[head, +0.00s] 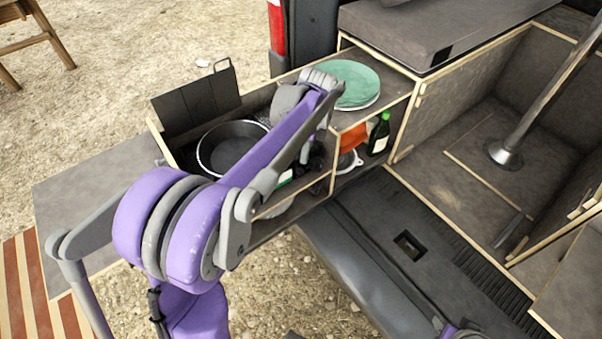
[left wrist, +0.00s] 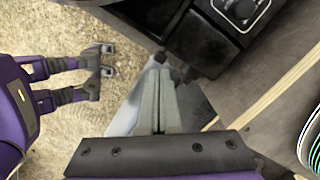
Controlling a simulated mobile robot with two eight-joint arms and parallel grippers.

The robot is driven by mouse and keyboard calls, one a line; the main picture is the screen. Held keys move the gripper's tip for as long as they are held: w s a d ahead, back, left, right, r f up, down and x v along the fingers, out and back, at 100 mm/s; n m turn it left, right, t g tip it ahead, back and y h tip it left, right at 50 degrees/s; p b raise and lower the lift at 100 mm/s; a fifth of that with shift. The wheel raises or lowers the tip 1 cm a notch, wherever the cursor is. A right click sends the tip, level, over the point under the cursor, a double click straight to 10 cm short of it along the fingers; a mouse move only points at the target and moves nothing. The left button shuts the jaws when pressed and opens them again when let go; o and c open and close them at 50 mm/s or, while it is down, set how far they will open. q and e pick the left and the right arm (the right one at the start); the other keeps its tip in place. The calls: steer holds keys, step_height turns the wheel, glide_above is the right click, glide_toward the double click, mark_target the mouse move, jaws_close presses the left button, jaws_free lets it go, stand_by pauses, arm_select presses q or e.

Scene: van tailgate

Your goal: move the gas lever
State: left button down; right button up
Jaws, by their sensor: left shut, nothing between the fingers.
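I cannot clearly make out the gas lever in either view.
The wooden kitchen box holds a dark pan (head: 226,150), a green bottle (head: 380,133) and an orange item (head: 352,138). A green plate (head: 347,82) lies on its top. A metal post (head: 545,95) stands in the van at right. Gravel is open at the left.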

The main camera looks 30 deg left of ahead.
mark_target(303, 170)
arm_select(q)
steer(key=shift+a+f+b, duration=0.15)
steer(key=shift+f+b, duration=0.45)
steer(key=shift+f, duration=0.55)
steer(key=shift+a+f+b, duration=0.1)
steer(key=shift+f+b, duration=0.45)
steer(key=shift+f, duration=0.55)
step_height(303, 170, down, 2)
steer(key=shift+f+b, duration=0.1)
steer(key=shift+b, duration=0.6)
steer(key=shift+r, duration=0.2)
steer(key=shift+d, duration=0.15)
steer(key=d, duration=0.1)
steer(key=d+r+p, duration=0.1)
steer(key=shift+w+d, duration=0.35)
steer(key=shift+w, duration=0.05)
step_height(303, 170, up, 11)
steer(key=d+p, duration=0.1)
